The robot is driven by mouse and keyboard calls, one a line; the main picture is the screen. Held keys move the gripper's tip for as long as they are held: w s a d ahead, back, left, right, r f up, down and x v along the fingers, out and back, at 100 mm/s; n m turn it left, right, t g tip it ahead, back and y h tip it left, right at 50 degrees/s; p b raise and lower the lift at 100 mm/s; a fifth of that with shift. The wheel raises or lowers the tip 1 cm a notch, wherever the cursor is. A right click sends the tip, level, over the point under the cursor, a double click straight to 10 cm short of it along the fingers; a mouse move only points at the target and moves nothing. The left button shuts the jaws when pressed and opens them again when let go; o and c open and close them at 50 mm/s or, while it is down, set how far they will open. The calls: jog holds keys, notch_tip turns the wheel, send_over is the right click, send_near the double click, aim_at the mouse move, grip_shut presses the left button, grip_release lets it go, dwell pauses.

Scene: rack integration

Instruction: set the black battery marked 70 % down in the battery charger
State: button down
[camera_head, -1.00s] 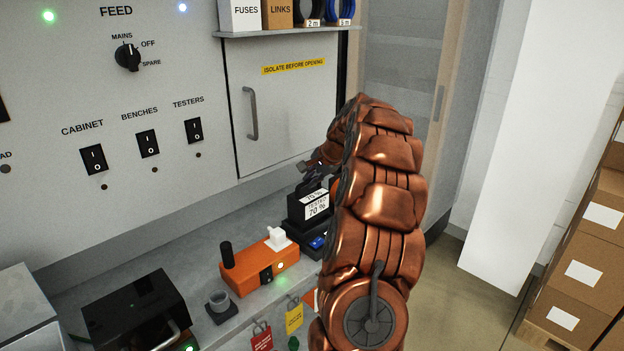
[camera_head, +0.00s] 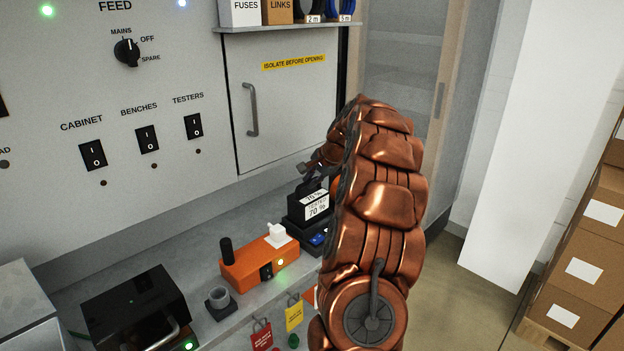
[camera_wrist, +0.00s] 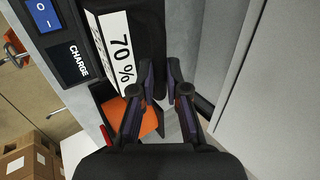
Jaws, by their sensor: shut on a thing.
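The black battery (camera_head: 294,208) with a white 70 % label stands upright at the black charger (camera_head: 305,238), right of the orange box. The wrist view shows the battery (camera_wrist: 150,35) with its label beside the charger (camera_wrist: 72,64), which carries the word CHARGE and a blue switch. My gripper (camera_head: 314,182) is above the battery, partly hidden by my copper arm. In the wrist view my gripper's fingers (camera_wrist: 160,88) are at the battery's end, shut on it. The part between the fingertips is hard to see. Whether the battery is fully seated in the charger cannot be told.
An orange box (camera_head: 240,268) with a white plug stands left of the charger. A grey ring-shaped holder (camera_head: 220,303) and a black box (camera_head: 135,305) are further left. The cabinet door (camera_head: 290,115) is close behind. Tags (camera_head: 294,315) hang at the bench's front edge.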

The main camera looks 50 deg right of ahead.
jog(key=shift+f+b, duration=0.55)
jog(key=shift+f, duration=0.6)
dwell(0.4)
jog(key=c, duration=1.4)
grip_release()
jog(key=o, duration=0.3)
jog(key=shift+f, duration=0.1)
jog(key=shift+s, duration=0.1)
jog(key=v, duration=1.2)
